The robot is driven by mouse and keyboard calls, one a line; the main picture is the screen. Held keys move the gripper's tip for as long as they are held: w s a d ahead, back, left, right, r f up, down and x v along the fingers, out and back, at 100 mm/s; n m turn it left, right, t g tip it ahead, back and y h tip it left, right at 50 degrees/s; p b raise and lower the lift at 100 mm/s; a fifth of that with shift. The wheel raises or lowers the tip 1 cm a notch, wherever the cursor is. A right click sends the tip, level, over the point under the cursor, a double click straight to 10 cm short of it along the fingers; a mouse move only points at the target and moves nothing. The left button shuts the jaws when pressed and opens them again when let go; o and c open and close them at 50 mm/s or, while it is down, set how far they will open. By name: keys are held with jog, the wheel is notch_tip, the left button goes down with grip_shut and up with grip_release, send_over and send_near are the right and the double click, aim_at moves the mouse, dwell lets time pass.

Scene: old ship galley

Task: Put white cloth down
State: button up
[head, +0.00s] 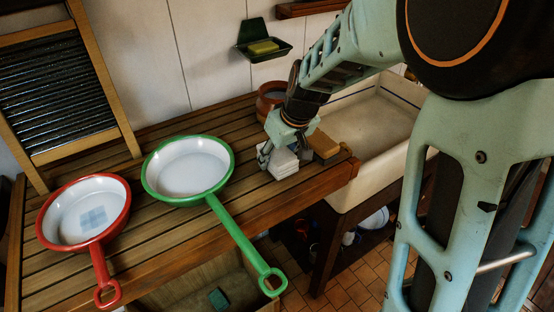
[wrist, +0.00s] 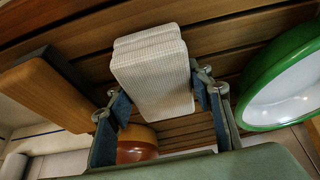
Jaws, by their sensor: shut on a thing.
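The white cloth (head: 283,163) is a folded, ribbed stack at the right end of the slatted wooden counter (head: 245,212). My gripper (head: 277,150) points down at it from above. In the wrist view the cloth (wrist: 152,75) sits between the two fingers of my gripper (wrist: 160,98), which are shut on its sides. The cloth appears to be at or just above the slats; I cannot tell whether it touches them.
A wooden block or brush (head: 323,145) lies right beside the cloth, with a brown pot (head: 268,100) behind. A green-rimmed pan (head: 190,170) and a red-rimmed pan (head: 84,212) stand to the left. A sink (head: 375,120) is at the right, beyond the counter's edge.

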jog(key=shift+s+a+f, duration=0.1)
jog(key=shift+s+f, duration=0.1)
jog(key=shift+s, duration=0.1)
jog(key=shift+f, duration=0.2)
jog(key=o, duration=1)
jog(key=shift+r, duration=0.5)
jog(key=v, duration=1.1)
jog(key=shift+s+r, duration=0.15)
